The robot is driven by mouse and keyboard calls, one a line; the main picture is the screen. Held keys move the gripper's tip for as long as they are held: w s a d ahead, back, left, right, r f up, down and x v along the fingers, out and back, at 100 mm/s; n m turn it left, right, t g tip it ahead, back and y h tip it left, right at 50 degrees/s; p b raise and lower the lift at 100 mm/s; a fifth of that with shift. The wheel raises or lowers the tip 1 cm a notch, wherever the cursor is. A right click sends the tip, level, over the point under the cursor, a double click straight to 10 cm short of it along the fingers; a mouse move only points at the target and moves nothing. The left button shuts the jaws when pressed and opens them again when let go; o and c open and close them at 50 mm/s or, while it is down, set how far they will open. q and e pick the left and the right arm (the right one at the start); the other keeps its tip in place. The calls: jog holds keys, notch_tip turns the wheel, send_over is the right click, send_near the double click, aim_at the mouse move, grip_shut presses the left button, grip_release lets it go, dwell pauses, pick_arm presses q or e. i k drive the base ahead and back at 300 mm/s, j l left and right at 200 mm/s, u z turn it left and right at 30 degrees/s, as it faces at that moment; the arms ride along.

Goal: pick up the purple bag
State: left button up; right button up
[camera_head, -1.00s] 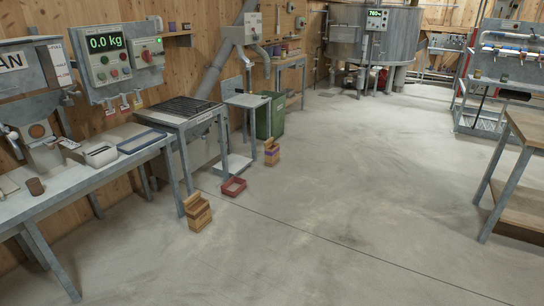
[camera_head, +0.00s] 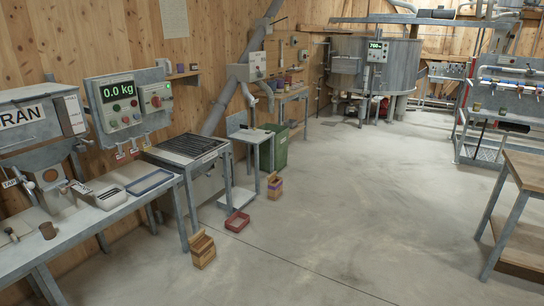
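A small tan upright bag with a purple band (camera_head: 274,187) stands on the floor in the middle distance, near the green bin. It is the best match for the purple bag, but it is small in view and its details are hard to tell. Neither of my grippers shows in the head view.
A red crate (camera_head: 237,222) and a tan open-topped bag (camera_head: 203,251) stand on the floor nearer to me. A steel bench (camera_head: 116,209) and grated unit (camera_head: 186,149) line the left wall; a table (camera_head: 517,200) stands right. The middle floor is clear.

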aim_at(274, 182)
jog(key=i+l+u, duration=0.1)
jog(key=i, duration=4.2)
